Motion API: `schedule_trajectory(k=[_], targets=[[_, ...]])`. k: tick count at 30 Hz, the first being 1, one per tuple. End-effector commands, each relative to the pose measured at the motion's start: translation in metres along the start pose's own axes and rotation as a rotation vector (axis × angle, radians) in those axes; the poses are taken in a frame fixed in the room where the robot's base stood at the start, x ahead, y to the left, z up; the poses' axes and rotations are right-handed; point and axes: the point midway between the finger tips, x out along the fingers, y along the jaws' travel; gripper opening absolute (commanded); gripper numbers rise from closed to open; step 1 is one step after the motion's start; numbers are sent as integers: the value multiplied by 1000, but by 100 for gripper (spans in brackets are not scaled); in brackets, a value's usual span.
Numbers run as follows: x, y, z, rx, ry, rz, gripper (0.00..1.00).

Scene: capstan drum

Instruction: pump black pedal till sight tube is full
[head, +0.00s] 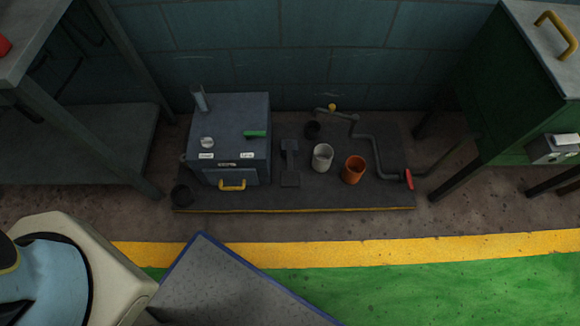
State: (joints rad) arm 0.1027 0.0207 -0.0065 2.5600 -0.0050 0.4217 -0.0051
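A dark pedal (290,179) stands low on a dark floor plate, just right of a blue-grey box (228,140). Its plate lies at the front, with an upright part behind it. A short, pale, slightly tilted tube (200,98) rises from the back left of the box top and may be the sight tube. Its fill level is too small and dim to tell. The box has a round knob (207,142), a green handle (255,134), small white labels and a yellow front handle (232,185). My gripper is not in view.
A white cup (322,157) and an orange cup (354,169) stand right of the pedal. A bent grey pipe (373,158) with a red end lies beyond them. A dark bench (75,145) stands left, a green cabinet (500,100) right.

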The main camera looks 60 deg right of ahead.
Motion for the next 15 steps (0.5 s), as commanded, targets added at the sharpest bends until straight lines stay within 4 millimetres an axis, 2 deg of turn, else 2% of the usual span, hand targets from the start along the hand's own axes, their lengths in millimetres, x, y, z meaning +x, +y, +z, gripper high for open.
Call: schedule_trajectory(k=[1, 7, 15], targets=[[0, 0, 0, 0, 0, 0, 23], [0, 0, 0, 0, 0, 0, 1], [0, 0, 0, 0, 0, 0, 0]])
